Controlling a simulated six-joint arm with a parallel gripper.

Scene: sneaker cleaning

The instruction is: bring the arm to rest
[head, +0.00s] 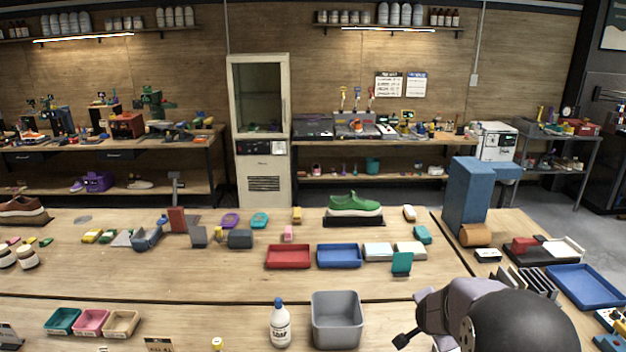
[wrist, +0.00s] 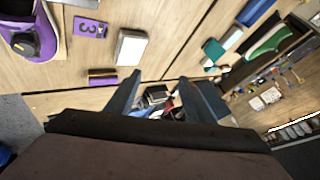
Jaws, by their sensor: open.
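My gripper (wrist: 160,80) is open in the wrist view, with its two dark fingers spread and nothing between them. The fingers stand clear of the nearby items in that view. In the head view my arm comes in at the lower right, and its dark rounded link hides part of the bench. The fingers cannot be made out clearly there.
A grey bin (head: 337,320) and a soap bottle (head: 280,326) stand left of my arm. Red (head: 288,257) and blue (head: 339,256) trays and a green sneaker (head: 354,204) are farther back. A purple sneaker (wrist: 24,25) and white block (wrist: 130,46) show in the wrist view.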

